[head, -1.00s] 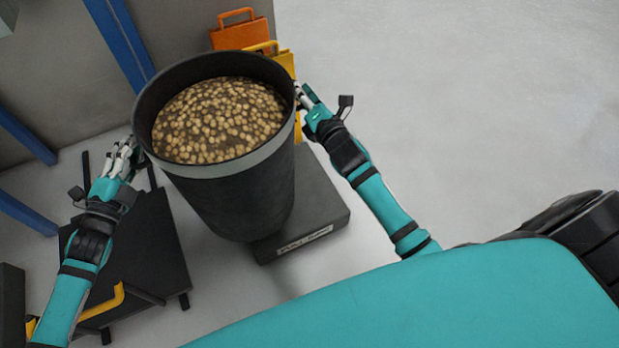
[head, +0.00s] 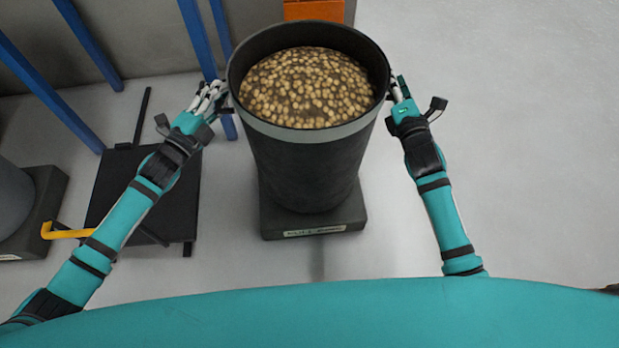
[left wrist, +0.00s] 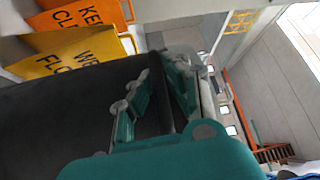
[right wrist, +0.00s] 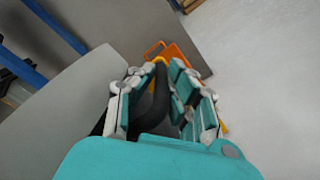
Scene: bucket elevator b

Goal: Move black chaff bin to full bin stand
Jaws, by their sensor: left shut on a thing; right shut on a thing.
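The black chaff bin (head: 305,165), filled with tan chaff or grain and banded in grey near the rim, is upright in the head view. My left gripper (head: 222,92) is shut on its left side near the rim, and my right gripper (head: 393,92) is shut on its right side. The left wrist view shows the fingers (left wrist: 155,95) around a dark part of the bin. The right wrist view shows the fingers (right wrist: 162,88) around a dark curved handle. The full bin stand (head: 315,222), a low dark slab with a label, is under the bin; contact is hidden.
An orange sign (head: 313,10) stands behind the bin; a yellow sign (left wrist: 75,50) shows in the left wrist view. A black platform (head: 150,195) with a yellow handle is at left, beside a grey bin (head: 12,200) on another slab. Blue posts (head: 85,45) stand behind.

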